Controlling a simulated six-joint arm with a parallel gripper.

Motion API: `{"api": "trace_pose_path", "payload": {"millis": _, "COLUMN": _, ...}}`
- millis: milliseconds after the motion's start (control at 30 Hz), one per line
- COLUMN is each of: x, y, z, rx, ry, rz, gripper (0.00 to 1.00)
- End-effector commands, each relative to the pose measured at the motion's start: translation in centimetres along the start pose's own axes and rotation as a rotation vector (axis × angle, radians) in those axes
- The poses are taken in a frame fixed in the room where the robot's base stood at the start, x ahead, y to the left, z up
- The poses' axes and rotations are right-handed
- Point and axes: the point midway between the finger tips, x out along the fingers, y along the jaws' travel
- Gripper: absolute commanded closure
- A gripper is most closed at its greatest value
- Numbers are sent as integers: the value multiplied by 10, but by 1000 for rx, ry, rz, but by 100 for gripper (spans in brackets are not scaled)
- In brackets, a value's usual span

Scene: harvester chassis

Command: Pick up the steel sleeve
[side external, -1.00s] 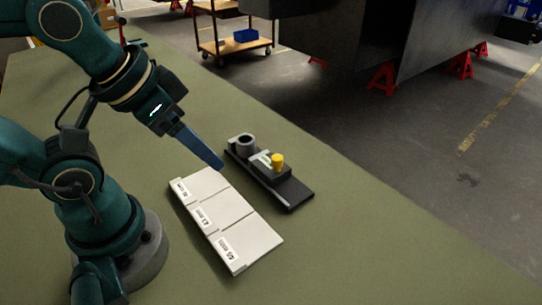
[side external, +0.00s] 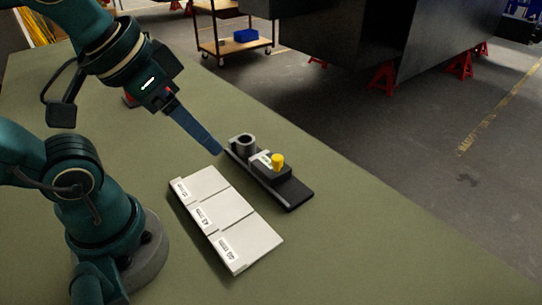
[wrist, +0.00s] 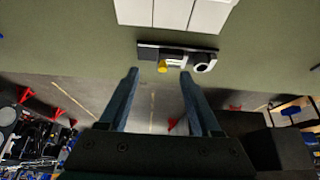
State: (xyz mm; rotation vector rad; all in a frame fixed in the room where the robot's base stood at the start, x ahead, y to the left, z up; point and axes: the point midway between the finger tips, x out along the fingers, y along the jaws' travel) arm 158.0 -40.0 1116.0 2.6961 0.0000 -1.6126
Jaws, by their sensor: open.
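The steel sleeve (side external: 236,145) is a short grey ring with a dark hole. It stands upright at the far left end of a black tray (side external: 296,202). In the wrist view the sleeve (wrist: 197,58) is at the right end of the tray, beyond and right of my fingertips. My gripper (side external: 218,152) points down and right, its blue fingertips just left of the sleeve in the side view. In the wrist view my gripper (wrist: 158,74) is open with nothing held between its fingers. The side view does not show clearly how high the fingertips are.
A dark block (side external: 286,174) with a yellow knob (side external: 278,161) sits on the tray beside the sleeve. A white labelled panel in three sections (side external: 232,222) lies at the front. Green table surface (side external: 350,235) is free to the right. A cart (side external: 222,50) stands on the floor beyond.

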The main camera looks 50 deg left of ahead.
Motion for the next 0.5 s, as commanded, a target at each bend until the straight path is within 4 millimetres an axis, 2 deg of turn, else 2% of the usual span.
{"api": "trace_pose_path", "payload": {"millis": 100, "x": -20, "y": 0, "z": -12, "rx": 0, "ry": 5, "rz": 0, "gripper": 35}}
{"api": "trace_pose_path", "payload": {"millis": 367, "x": -9, "y": -1, "z": -27, "rx": -360, "ry": -197, "rz": 56, "gripper": 35}}
{"api": "trace_pose_path", "payload": {"millis": 500, "x": -1, "y": -4, "z": -43, "rx": -620, "ry": -323, "rz": 104, "gripper": 35}}
